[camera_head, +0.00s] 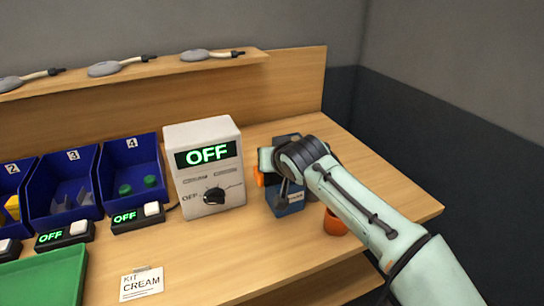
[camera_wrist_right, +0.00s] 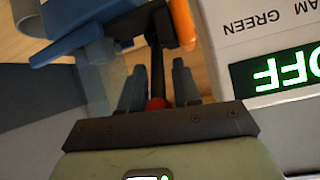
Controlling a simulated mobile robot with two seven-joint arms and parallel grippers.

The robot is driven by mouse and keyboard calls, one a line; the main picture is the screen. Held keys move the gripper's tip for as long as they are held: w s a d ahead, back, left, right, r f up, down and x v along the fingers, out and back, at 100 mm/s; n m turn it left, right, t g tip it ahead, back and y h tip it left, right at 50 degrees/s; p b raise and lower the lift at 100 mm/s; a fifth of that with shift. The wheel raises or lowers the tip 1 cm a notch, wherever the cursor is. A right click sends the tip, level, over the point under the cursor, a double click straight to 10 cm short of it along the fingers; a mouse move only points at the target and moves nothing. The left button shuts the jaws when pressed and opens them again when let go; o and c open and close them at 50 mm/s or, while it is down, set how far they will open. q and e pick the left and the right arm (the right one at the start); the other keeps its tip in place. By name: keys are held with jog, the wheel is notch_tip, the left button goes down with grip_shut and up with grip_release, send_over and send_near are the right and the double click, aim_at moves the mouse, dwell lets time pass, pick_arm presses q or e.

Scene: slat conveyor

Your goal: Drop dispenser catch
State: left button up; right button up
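The dispenser (camera_head: 291,204) is a blue box with a small label, standing right of the white machine; its top is partly hidden by my right arm. In the right wrist view, a blue part of it (camera_wrist_right: 70,37) and an orange piece (camera_wrist_right: 182,22) show, with a black lever (camera_wrist_right: 157,65) ending in a red tip. My right gripper (camera_wrist_right: 158,78) has its fingers apart on either side of the lever; whether they touch it I cannot tell. An orange cup (camera_head: 335,224) is on the table beside the dispenser, partly behind my arm. My left gripper is out of view.
The white machine (camera_head: 212,208) reads OFF and stands close left of the dispenser. Blue bins (camera_head: 133,155), small OFF boxes (camera_head: 137,218), a green tray (camera_head: 42,280) and a "KIT CREAM" card (camera_head: 142,284) are further left. Front-middle tabletop (camera_head: 215,255) is clear.

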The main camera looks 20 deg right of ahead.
jog(key=shift+r, duration=0.15)
jog(key=shift+s+r, duration=0.15)
jog(key=shift+s, duration=0.05)
jog(key=v, duration=1.2)
jog(key=shift+s, duration=0.4)
jog(key=shift+r, duration=0.1)
